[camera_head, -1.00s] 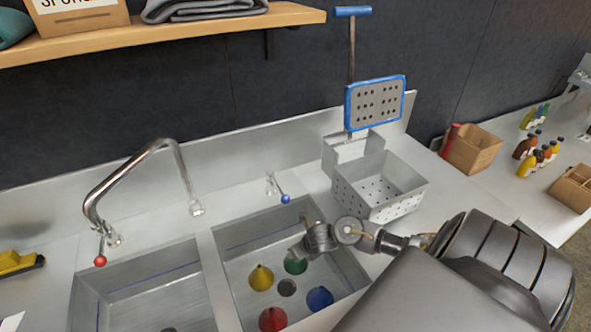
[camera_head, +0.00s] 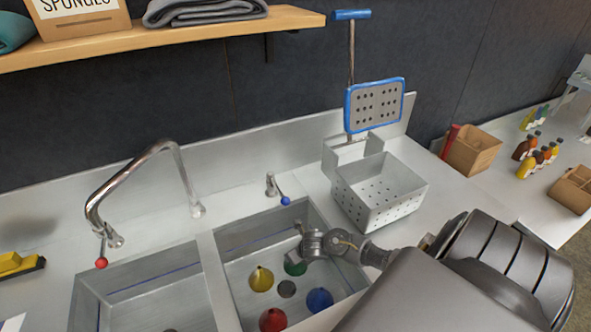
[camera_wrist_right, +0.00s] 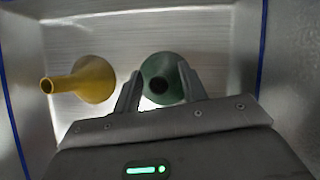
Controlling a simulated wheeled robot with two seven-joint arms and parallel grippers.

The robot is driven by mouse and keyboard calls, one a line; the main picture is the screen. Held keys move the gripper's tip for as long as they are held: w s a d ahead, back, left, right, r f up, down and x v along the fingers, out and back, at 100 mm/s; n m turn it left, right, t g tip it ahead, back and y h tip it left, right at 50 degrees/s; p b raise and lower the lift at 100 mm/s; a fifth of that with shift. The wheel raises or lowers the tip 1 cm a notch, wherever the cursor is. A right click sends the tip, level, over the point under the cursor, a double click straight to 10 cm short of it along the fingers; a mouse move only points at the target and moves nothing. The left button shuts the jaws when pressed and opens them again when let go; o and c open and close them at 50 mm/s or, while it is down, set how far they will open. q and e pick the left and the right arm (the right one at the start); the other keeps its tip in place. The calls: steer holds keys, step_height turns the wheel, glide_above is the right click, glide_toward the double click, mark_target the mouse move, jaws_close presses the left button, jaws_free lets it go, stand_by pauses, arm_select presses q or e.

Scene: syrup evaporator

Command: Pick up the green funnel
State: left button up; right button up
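The green funnel (camera_head: 295,267) stands on the floor of the right sink basin (camera_head: 232,284), partly hidden behind my right gripper (camera_head: 297,243) in the head view. In the right wrist view the green funnel (camera_wrist_right: 161,68) shows just beyond and between the two fingertips of the right gripper (camera_wrist_right: 160,80). The fingers are apart, one on each side of its dark spout opening. I cannot tell whether either finger touches it. My left gripper is not in view.
A yellow funnel (camera_head: 261,279) stands left of the green one and also shows in the wrist view (camera_wrist_right: 92,80). A red funnel (camera_head: 272,320) and a blue funnel (camera_head: 319,299) stand nearer. The basin walls surround them. A perforated metal basket (camera_head: 380,195) stands behind right.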

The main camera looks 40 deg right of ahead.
steer(key=c, duration=0.8)
steer(key=shift+r, duration=0.15)
steer(key=shift+r, duration=0.25)
step_height(320, 180, up, 2)
steer(key=shift+w+r, duration=0.1)
steer(key=shift+r, duration=0.05)
steer(key=s+a+r+p, duration=0.1)
steer(key=s+a+r, duration=0.7)
steer(key=s+r, duration=0.2)
steer(key=shift+s+a, duration=0.4)
steer(key=shift+s, duration=0.15)
